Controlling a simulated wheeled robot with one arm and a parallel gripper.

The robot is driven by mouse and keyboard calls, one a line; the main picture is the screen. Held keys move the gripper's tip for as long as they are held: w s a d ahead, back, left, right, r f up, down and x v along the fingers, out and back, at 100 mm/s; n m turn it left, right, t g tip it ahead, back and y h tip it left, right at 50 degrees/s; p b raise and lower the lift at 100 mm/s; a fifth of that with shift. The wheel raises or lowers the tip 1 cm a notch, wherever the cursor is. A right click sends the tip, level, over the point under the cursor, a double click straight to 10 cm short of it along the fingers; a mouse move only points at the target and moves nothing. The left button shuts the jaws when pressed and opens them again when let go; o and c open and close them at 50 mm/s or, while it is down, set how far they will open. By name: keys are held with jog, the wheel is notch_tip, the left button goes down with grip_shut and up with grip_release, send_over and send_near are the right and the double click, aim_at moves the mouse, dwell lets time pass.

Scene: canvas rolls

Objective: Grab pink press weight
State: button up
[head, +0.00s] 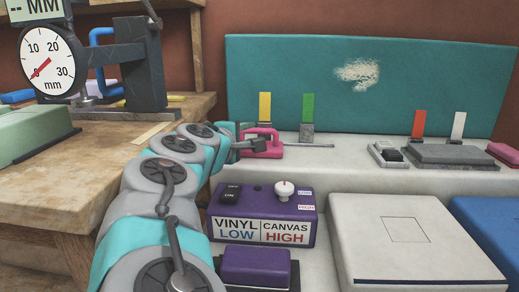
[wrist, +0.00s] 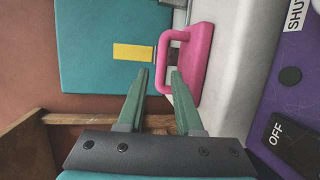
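The pink press weight (head: 266,134) sits on the pale ledge in the head view, below the yellow and green tabs. In the wrist view it is a pink block with a looped handle (wrist: 193,64). My gripper (wrist: 160,75) is open, with its two green fingers apart. The handle's outer bar lines up with the gap between the fingertips, and one fingertip overlaps the handle's opening. I cannot tell whether the fingers touch it. In the head view my gripper (head: 250,146) is at the weight and hides part of it.
A purple VINYL/CANVAS control box (head: 262,212) stands in front of the ledge. A teal padded board (head: 370,80) rises behind. A wooden bench (head: 70,175) with a dial gauge (head: 47,62) is at left. A grey slab (head: 455,155) lies on the ledge at right.

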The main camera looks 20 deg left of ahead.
aim_at(257, 132)
jog(key=w, duration=0.2)
jog(key=w+f, duration=0.1)
jog(key=w, duration=0.4)
jog(key=shift+w+f, duration=0.1)
jog(key=shift+f, duration=0.25)
grip_shut()
dwell(1.1)
